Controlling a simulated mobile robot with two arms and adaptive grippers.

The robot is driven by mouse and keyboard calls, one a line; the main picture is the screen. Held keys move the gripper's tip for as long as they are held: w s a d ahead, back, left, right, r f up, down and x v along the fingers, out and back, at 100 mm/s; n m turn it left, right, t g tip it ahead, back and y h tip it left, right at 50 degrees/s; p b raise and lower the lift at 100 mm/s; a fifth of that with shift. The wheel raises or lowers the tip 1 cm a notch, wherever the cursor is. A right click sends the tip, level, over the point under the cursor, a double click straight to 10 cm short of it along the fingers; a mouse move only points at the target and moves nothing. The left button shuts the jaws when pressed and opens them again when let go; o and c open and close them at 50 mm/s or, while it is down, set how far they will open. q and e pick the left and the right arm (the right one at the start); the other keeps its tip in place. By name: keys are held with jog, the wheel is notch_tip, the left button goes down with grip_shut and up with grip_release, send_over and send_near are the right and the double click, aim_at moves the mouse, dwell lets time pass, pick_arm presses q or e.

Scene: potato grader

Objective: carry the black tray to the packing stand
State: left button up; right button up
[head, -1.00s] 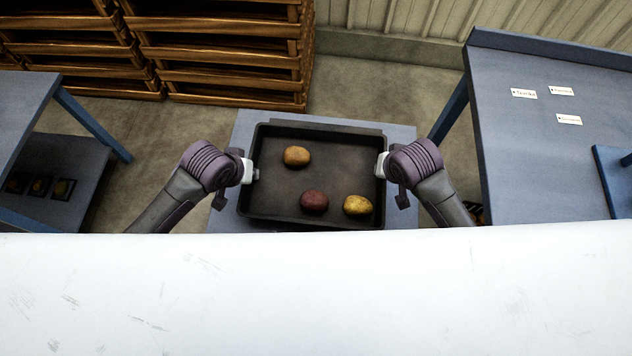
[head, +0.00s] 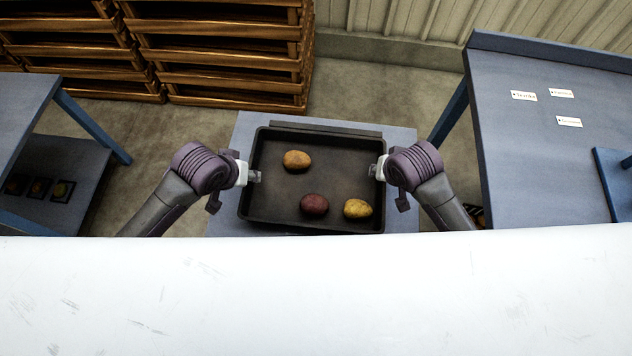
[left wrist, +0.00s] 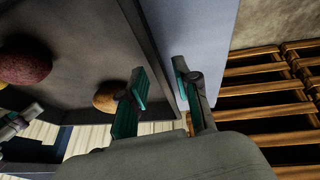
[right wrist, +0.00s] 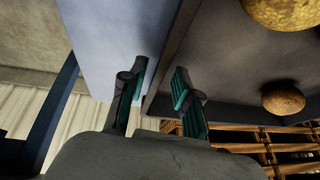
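The black tray (head: 330,222) lies flat on a grey-blue stand top (head: 402,215) in the middle of the head view. It holds a brown potato (head: 297,160), a red potato (head: 314,204) and a yellow potato (head: 357,208). My left gripper (head: 255,176) is at the tray's left side. In the left wrist view (left wrist: 162,90) its fingers stand apart, one on each side of the tray wall. My right gripper (head: 377,172) is at the right side. In the right wrist view (right wrist: 158,90) its fingers also straddle the wall with a gap.
A blue table (head: 540,150) with small white labels stands on the right. Another blue table (head: 20,110) with a lower shelf is on the left. Wooden crates (head: 220,60) are stacked at the back. A white surface (head: 310,295) fills the front. Floor shows between.

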jog(key=shift+d+f, duration=0.2)
jog(key=shift+f, duration=0.1)
jog(key=shift+s+r, duration=0.1)
pick_arm(q)
jog(key=v, duration=0.5)
jog(key=shift+s+d+r, duration=0.1)
jog(key=shift+r, duration=0.3)
pick_arm(e)
jog(key=v, duration=0.8)
jog(key=shift+a+r, duration=0.2)
pick_arm(q)
jog(key=shift+s, duration=0.1)
